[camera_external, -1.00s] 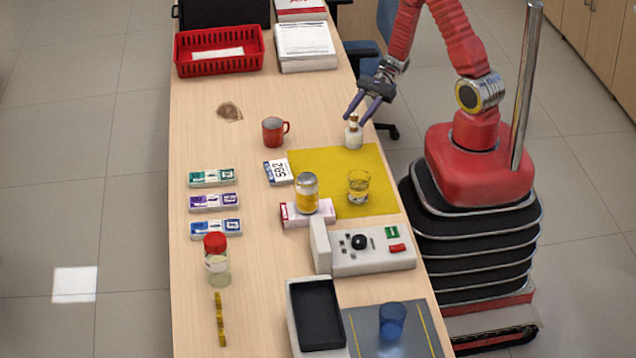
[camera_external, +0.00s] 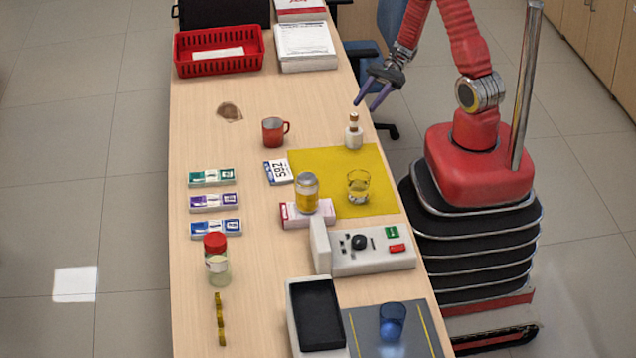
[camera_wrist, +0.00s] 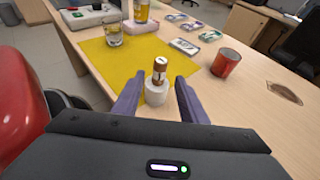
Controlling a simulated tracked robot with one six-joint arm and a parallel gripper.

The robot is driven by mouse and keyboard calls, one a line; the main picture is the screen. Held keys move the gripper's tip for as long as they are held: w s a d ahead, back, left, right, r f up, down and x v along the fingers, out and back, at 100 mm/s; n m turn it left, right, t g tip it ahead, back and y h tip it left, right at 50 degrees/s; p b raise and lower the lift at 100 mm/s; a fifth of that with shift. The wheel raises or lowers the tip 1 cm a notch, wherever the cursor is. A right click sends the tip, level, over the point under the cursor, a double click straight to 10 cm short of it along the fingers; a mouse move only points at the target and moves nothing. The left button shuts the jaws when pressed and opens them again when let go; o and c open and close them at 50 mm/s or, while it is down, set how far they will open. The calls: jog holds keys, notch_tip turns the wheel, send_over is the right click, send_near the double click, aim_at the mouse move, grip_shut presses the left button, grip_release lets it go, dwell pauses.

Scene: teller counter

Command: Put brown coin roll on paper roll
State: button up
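The brown coin roll (camera_external: 353,118), with a pale band, stands upright on top of the white paper roll (camera_external: 353,137) at the counter's right edge, by the yellow mat's far edge. In the wrist view, the coin roll (camera_wrist: 159,70) shows upright on the paper roll (camera_wrist: 156,94), framed between my fingers. My gripper (camera_external: 365,106) is open and empty, its fingertips a little above and to the right of the coin roll and apart from it.
A red mug (camera_external: 273,132) stands left of the paper roll. Banknote bundles (camera_external: 212,202) lie farther left. Bare counter lies beyond the paper roll.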

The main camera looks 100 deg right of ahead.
jog(key=shift+a, duration=0.1)
jog(key=s+a+r+n+g+h, duration=0.1)
jog(key=a+r+n+g+h, duration=0.1)
jog(key=a+r+n+g, duration=0.35)
jog(key=s+a+r+n+g+h, duration=0.1)
jog(key=a+r+n+g, duration=0.2)
jog(key=a+n, duration=0.55)
jog(key=a+r+n+t+h, duration=0.2)
jog(key=r+n+h, duration=0.1)
jog(key=r+n, duration=0.3)
jog(key=s+a+r+n+t+h, duration=0.1)
jog(key=a+r+n+t+h, duration=0.1)
jog(key=r+n, duration=0.3)
jog(key=shift+s+a+r+n+t+h, duration=0.35)
jog(key=shift+a+n+h, duration=0.35)
jog(key=shift+n, duration=0.3)
